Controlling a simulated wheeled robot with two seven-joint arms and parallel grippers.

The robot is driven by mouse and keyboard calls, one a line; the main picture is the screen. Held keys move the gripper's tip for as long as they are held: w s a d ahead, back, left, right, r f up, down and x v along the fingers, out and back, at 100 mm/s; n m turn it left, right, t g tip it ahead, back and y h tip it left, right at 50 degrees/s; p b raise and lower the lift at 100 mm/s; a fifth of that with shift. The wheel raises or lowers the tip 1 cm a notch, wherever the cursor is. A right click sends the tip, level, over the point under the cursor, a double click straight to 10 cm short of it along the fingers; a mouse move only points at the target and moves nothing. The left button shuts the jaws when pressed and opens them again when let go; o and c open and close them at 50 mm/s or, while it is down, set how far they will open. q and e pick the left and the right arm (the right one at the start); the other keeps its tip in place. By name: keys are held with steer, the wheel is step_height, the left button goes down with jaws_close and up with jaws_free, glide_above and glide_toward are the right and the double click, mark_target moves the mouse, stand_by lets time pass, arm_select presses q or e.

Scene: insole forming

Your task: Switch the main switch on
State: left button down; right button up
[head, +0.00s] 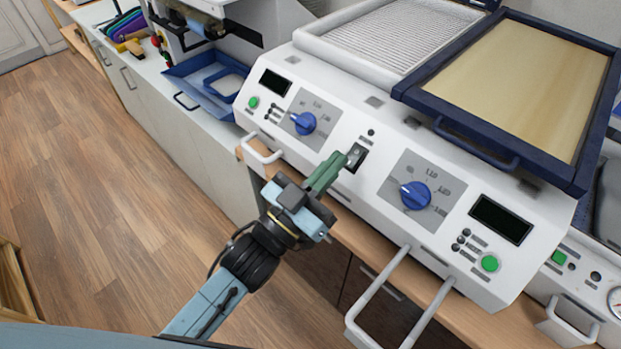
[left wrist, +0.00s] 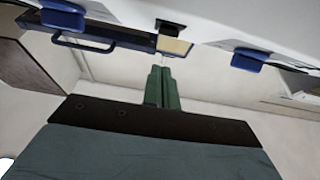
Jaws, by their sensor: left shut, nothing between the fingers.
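The main switch (head: 356,156) is a small black rocker in the middle of the white machine's sloped front panel, between two blue knobs. Its dark housing also shows in the left wrist view (left wrist: 171,27), just beyond my fingertips. My left gripper (head: 338,160) has green fingers, shut and empty, with the tips close to the lower left of the switch. I cannot tell whether the tips touch it. Both displays, left (head: 274,82) and right (head: 501,219), are dark. My right gripper is in neither view.
The left blue knob (head: 304,123) and right blue knob (head: 415,195) flank the switch. A white handle (head: 262,152) and a larger white bar handle (head: 376,287) stick out in front. A blue-framed tray (head: 490,152) lies on top. The wooden floor (head: 90,200) is clear at left.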

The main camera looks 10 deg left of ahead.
mark_target(354, 154)
arm_select(q)
steer(key=shift+w+d+f, duration=0.2)
steer(key=shift+w+f, duration=0.1)
steer(key=shift+f, duration=0.3)
steer(key=shift+w+d+f, duration=0.2)
steer(key=shift+w+f, duration=0.05)
steer(key=shift+f, duration=0.35)
steer(key=shift+w+d+f+b, duration=0.15)
steer(key=shift+f+b, duration=0.45)
steer(key=shift+b, duration=0.65)
steer(key=shift+t+h, duration=0.3)
steer(key=r+v, duration=0.2)
steer(key=v, duration=0.9)
steer(key=shift+s+a+p, duration=0.3)
steer(key=shift+s+a, duration=0.1)
steer(key=shift+s, duration=0.15)
